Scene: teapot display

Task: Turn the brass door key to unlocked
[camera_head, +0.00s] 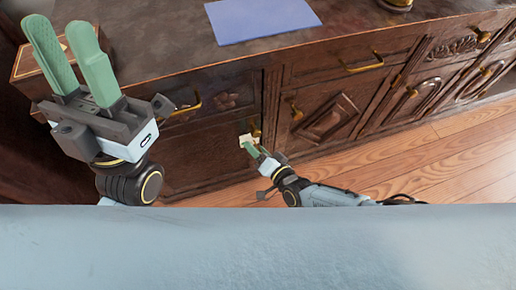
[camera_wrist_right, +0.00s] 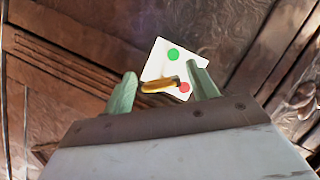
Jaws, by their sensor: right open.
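The brass key (camera_wrist_right: 158,85) lies across a white plate in the right wrist view. The white plate (camera_wrist_right: 155,62) has a green dot (camera_wrist_right: 173,54) above the key and a red dot (camera_wrist_right: 184,88) at the key's right end. My right gripper (camera_wrist_right: 163,87) is open, its green fingers on either side of the key; contact cannot be told. In the head view the plate (camera_head: 244,140) shows on the cabinet front, by my right gripper (camera_head: 252,148). The key is not clear there. My left gripper (camera_head: 62,38) is raised at the left, open and empty.
The dark carved cabinet (camera_head: 330,107) has brass handles (camera_head: 364,66) and knobs that stick out. A blue sheet (camera_head: 262,20) lies on its top. A wooden box (camera_head: 38,60) is behind my left gripper. Wooden floor (camera_head: 440,152) is clear at the right.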

